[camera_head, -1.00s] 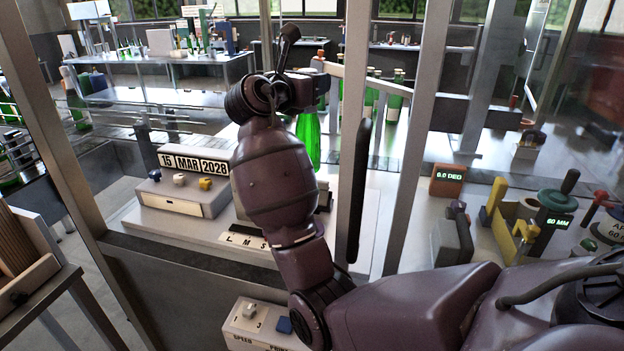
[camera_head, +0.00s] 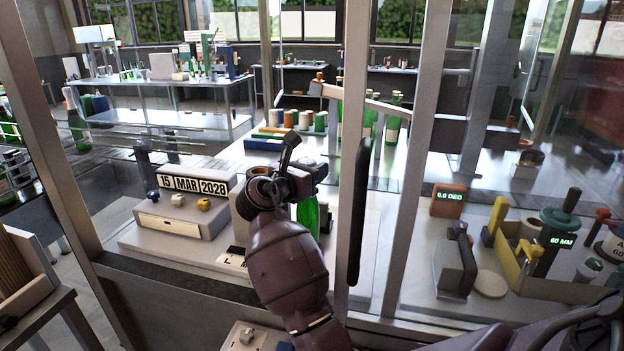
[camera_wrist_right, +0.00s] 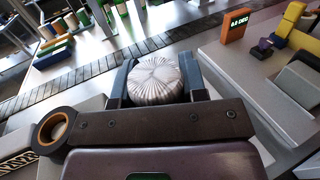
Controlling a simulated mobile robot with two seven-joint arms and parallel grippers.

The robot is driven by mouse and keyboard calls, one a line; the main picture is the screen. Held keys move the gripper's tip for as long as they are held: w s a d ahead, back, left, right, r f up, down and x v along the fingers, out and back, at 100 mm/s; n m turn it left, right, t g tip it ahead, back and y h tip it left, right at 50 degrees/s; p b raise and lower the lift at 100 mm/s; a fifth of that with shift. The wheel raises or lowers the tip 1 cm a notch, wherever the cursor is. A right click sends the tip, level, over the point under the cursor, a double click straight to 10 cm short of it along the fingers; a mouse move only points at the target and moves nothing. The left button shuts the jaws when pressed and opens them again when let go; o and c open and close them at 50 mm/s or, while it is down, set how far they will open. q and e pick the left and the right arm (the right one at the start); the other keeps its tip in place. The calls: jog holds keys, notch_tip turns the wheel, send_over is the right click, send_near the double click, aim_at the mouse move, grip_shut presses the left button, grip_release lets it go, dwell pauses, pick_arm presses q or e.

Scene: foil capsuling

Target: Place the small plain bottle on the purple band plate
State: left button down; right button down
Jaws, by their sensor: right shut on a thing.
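My right gripper (camera_head: 306,182) is shut on a green bottle (camera_head: 308,215), held upright by its top above the white bench. In the right wrist view the gripper (camera_wrist_right: 156,82) has its two fingers on either side of a pale, pleated round cap (camera_wrist_right: 155,80), which hides the bottle below. The gripper and the frame post partly cover the bottle in the head view. I cannot make out a plate with a purple band. My left gripper is not in view.
A date block (camera_head: 192,185) stands on a white drawer box left of the bottle. Upright metal frame posts (camera_head: 352,170) stand close on the right. An orange display (camera_head: 448,200), a clamp and a yellow tool tray (camera_head: 520,262) are farther right. Several coloured cylinders (camera_head: 290,118) stand behind.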

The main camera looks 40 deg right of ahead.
notch_tip(320, 180, down, 2)
jog(key=shift+f, duration=0.1)
jog(key=c, duration=0.7)
grip_release()
jog(key=shift+f, duration=0.15)
